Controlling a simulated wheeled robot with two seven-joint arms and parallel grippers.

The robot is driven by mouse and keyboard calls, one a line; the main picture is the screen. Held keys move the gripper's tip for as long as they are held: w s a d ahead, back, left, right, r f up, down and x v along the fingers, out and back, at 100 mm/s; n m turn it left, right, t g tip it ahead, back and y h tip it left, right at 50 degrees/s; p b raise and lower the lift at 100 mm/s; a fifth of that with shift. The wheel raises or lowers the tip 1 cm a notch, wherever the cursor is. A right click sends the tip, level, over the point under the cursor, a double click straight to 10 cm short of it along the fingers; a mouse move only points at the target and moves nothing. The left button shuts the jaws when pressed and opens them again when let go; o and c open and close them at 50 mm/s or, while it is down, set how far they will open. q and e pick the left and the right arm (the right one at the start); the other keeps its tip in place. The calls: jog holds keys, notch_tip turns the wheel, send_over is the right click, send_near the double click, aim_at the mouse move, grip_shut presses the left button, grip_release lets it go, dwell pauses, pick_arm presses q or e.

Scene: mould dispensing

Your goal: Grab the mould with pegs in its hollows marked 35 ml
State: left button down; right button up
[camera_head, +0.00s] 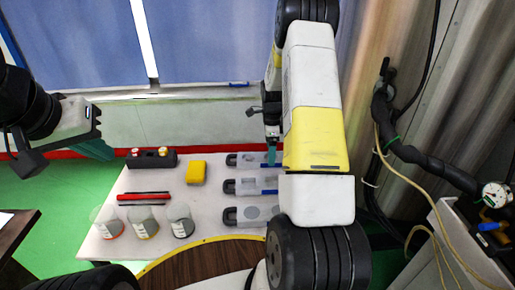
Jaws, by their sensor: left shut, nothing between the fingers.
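Three grey moulds with dark handles lie in a column on the right of the white table: a top one (248,161), a middle one (246,185) and a bottom one (248,214) with a round shape. Their markings and any pegs are too small to tell. My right gripper (271,158) points down at the right end of the top mould; whether it touches it, and its jaw state, I cannot tell. My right arm covers the area right of the moulds. My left gripper (103,152) is shut and empty, off the table at the upper left.
The white table (185,203) also holds a black block with round tops (151,160), a yellow block (196,172), a red-and-black bar (143,198) and three beakers (144,224). A brown round surface (200,263) is in front. Cables and a gauge (494,195) stand right.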

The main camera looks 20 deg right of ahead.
notch_tip(320, 180, down, 3)
jog(key=shift+f, duration=0.1)
jog(key=shift+w+d, duration=0.1)
grip_shut()
dwell(0.3)
